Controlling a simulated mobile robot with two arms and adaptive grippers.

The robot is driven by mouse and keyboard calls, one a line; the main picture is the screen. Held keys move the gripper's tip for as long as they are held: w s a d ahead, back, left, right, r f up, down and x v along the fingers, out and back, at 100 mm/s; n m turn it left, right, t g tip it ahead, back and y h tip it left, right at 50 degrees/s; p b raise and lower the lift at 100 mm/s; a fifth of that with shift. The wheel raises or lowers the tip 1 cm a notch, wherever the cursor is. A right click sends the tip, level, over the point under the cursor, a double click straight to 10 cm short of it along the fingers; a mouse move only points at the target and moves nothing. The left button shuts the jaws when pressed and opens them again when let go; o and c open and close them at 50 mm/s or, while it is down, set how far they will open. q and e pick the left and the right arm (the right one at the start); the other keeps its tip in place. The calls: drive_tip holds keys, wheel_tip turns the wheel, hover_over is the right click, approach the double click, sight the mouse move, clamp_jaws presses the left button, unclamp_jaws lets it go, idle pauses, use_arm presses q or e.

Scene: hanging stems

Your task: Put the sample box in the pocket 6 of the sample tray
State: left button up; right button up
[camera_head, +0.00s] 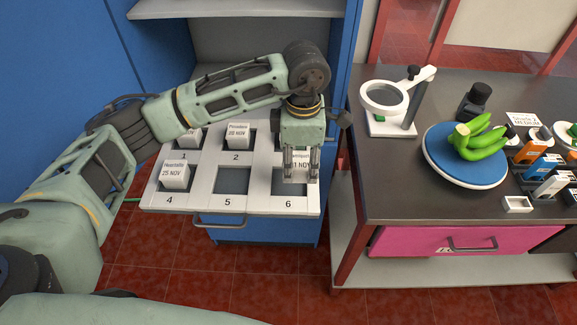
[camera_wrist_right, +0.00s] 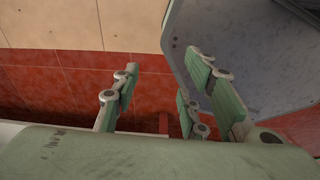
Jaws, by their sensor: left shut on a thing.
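The white sample tray (camera_head: 203,201) sticks out of the blue cabinet, with numbered pockets. My left gripper (camera_head: 300,172) points down at pocket 6 (camera_head: 284,182), at the tray's front right. It is shut on a white sample box (camera_head: 299,170) with a printed label, partly hidden by the fingers. The box is at the right part of pocket 6; I cannot tell whether it is inside or just above. Pocket 5 (camera_head: 233,181) is empty. My right gripper (camera_wrist_right: 160,105) shows in the right wrist view, its fingers apart with nothing between them.
My left arm crosses over the tray's back. At right, a dark table (camera_head: 400,176) holds a magnifier (camera_head: 385,99) and bananas (camera_head: 477,139) on a blue disc.

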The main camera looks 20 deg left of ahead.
use_arm(q)
drive_tip(key=a, duration=0.1)
drive_tip(key=a+f, duration=0.1)
drive_tip(key=shift+w+a+f+p, duration=0.25)
drive_tip(key=shift+a+f+p, duration=0.1)
drive_tip(key=shift+a, duration=0.05)
wheel_tip(320, 180, down, 4)
drive_tip(key=shift+r+p, duration=0.15)
drive_tip(key=shift+p, duration=0.75)
drive_tip(key=shift+f, duration=0.2)
drive_tip(key=shift+f+b, duration=0.1)
drive_tip(key=shift+b, duration=0.2)
drive_tip(key=o, duration=0.7)
drive_tip(key=shift+f, duration=0.1)
drive_tip(key=o, duration=0.5)
use_arm(e)
drive_tip(key=shift+a+r, duration=0.25)
drive_tip(key=shift+r, duration=0.9)
